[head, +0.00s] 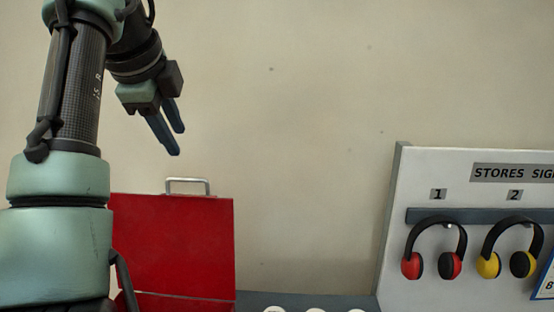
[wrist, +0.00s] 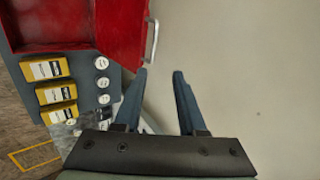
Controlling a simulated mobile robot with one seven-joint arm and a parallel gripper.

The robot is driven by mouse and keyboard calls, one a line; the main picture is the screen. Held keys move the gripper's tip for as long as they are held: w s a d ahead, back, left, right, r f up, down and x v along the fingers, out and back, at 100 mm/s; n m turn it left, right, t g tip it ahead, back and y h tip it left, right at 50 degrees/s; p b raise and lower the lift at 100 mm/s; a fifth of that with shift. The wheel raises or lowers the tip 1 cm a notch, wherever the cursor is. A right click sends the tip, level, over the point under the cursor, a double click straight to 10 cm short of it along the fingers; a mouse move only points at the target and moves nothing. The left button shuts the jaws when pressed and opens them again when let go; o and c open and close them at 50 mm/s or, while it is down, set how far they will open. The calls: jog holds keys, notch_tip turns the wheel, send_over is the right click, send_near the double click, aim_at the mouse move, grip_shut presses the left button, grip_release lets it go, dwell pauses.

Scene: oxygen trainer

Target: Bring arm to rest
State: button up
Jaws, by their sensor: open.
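My arm is raised at the left of the head view, with my gripper (head: 174,140) pointing down and to the right. Its two blue fingers are apart with nothing between them. The fingers also show in the wrist view (wrist: 160,85), open and empty against the pale wall. In the head view my gripper is above the level of a red case (head: 175,240) with a metal handle (head: 187,181). The lower part of the case is cut off by the frame edge and partly hidden by my arm.
A board (head: 400,220) at the right holds red ear defenders (head: 411,266) and yellow ear defenders (head: 488,265). The wrist view shows yellow-and-white boxes (wrist: 45,68) and several white round items (wrist: 102,82) beside the open red case (wrist: 125,30). The wall between is bare.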

jog(key=w+d+f+n+t+b, duration=0.3)
jog(key=w+d+n+t, duration=0.15)
jog(key=d, duration=0.25)
jog(key=s+d+r+n+t+b, duration=0.1)
jog(key=s+d+n+t+b, duration=0.2)
jog(key=d+t, duration=0.35)
jog(key=s+d+r+n+t+b, duration=0.1)
jog(key=s+d+n+t, duration=0.1)
jog(key=s, duration=0.5)
jog(key=s+d+r+n+t+b, duration=0.1)
jog(key=s+d+n+t+b, duration=0.1)
jog(key=s+n+t, duration=0.2)
jog(key=s+d+r+n+t+b, duration=0.1)
jog(key=s+d+n+t, duration=0.1)
jog(key=s, duration=0.9)
jog(key=shift+n+t, duration=0.4)
jog(key=shift+n, duration=0.35)
jog(key=shift+s+d+h, duration=0.1)
jog(key=shift+s+h, duration=0.05)
jog(key=shift+h, duration=0.15)
